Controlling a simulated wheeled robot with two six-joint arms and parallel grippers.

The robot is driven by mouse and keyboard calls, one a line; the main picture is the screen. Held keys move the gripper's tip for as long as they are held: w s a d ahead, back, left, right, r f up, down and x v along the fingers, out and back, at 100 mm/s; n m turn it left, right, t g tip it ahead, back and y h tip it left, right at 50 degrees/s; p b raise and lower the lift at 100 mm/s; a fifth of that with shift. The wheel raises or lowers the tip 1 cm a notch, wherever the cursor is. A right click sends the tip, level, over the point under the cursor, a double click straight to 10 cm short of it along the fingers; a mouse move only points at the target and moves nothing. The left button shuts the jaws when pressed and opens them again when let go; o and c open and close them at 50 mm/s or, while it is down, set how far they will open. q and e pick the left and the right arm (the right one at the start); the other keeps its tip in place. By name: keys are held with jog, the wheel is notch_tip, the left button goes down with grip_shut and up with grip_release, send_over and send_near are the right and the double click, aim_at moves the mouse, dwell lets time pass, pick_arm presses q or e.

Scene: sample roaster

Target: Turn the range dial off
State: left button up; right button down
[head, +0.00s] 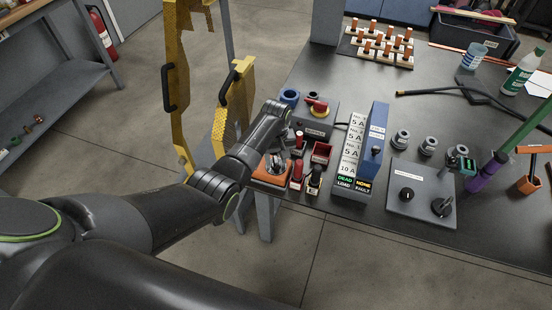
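My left gripper (272,168) reaches down over an orange device (268,181) at the left front of the dark table. The silvery fingertips are at or just above the device's top; I cannot tell whether they touch or hold a dial there. The arm and gripper hide much of the device, and no range dial can be made out clearly. A grey panel (420,190) at the front right carries a black knob (407,194) and a second dark knob (442,207); its label is too small to read. My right gripper is not in view.
Red and black handled items (298,174) and a small red bin (321,153) stand close right of the gripper. Behind is a grey box with a red-yellow rotary switch (317,106). A label board (352,150) and blue box (375,140) stand right.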

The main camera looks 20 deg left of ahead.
pick_arm(q)
jog(key=shift+f, duration=0.25)
grip_shut()
